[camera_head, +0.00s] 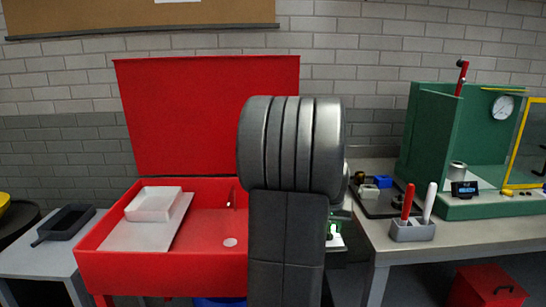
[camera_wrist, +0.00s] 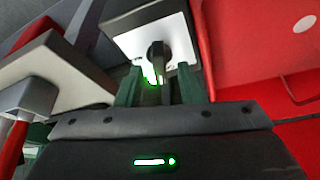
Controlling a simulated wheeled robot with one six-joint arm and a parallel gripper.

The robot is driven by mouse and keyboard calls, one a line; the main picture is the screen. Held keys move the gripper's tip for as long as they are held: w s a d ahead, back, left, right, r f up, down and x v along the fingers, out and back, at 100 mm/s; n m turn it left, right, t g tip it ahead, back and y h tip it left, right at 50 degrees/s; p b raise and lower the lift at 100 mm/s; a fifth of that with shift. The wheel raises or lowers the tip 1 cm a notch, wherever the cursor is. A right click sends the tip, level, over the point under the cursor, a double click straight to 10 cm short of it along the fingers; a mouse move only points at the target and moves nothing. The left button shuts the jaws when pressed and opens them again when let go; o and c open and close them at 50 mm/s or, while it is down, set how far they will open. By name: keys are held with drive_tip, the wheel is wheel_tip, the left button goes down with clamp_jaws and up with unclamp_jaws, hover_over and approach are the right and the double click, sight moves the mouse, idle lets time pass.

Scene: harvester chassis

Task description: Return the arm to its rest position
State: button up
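My arm (camera_head: 288,150) stands upright in the middle of the head view and hides most of what lies behind it. In the wrist view my gripper (camera_wrist: 159,72) shows two green fingers standing apart. A dark knob or handle (camera_wrist: 157,56) on a white-faced box (camera_wrist: 130,42) shows between and beyond the fingertips. I cannot tell whether the fingers touch it. A green glow lies at the knob's lower end. In the head view the gripper is mostly hidden behind my arm.
A red basin (camera_head: 160,268) with a raised red lid (camera_head: 205,110) and a white tray (camera_head: 153,204) is at left. At right a workbench (camera_head: 455,237) carries a holder (camera_head: 412,231) with red and white handles, and a green machine (camera_head: 430,140). A red box (camera_head: 487,287) is below.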

drive_tip(key=shift+x, duration=0.9)
drive_tip(key=shift+r, duration=0.15)
drive_tip(key=shift+r, duration=0.1)
